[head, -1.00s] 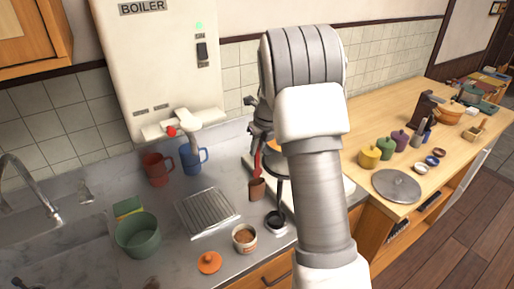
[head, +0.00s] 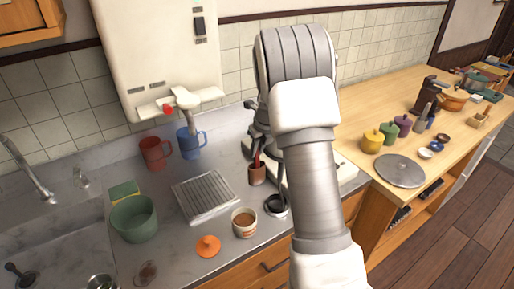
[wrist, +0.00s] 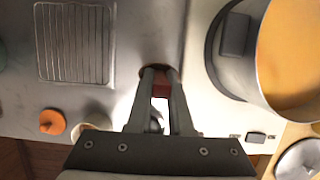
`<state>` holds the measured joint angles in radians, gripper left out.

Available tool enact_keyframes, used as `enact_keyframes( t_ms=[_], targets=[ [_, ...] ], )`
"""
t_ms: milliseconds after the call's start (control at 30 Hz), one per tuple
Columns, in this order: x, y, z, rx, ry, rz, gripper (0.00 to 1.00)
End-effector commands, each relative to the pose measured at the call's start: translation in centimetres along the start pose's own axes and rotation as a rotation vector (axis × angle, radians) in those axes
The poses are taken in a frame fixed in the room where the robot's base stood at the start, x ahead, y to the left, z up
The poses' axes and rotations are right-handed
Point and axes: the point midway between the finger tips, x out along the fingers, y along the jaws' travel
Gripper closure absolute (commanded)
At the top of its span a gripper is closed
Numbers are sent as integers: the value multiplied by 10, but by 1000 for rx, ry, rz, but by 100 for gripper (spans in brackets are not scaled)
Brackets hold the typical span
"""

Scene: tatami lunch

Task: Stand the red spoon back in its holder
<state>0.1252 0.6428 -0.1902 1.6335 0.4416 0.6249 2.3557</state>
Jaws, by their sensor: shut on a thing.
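The red spoon (head: 257,158) is upright, its lower end at or inside the mouth of a small brown cup, the holder (head: 257,176). My gripper (head: 257,149) is above the cup, shut on the spoon; my arm partly hides it in the head view. In the wrist view my gripper's fingers (wrist: 159,72) reach over the holder (wrist: 146,72), with a red part of the spoon (wrist: 161,90) between them. How deep the spoon sits in the cup is hidden.
A wire rack (head: 205,196), an orange lid (head: 207,246), a white-and-brown cup (head: 244,223) and a dark round ring (head: 276,206) are nearby. Red (head: 154,153) and blue (head: 188,143) mugs stand behind.

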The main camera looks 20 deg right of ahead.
Motion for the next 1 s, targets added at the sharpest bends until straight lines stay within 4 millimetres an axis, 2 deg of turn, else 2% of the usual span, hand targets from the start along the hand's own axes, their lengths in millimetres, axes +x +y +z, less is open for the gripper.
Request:
enact_keyframes(
  t_ms=[1000],
  targets=[
    [10, 0, -4, 0, 1, 0, 100]
  ],
)
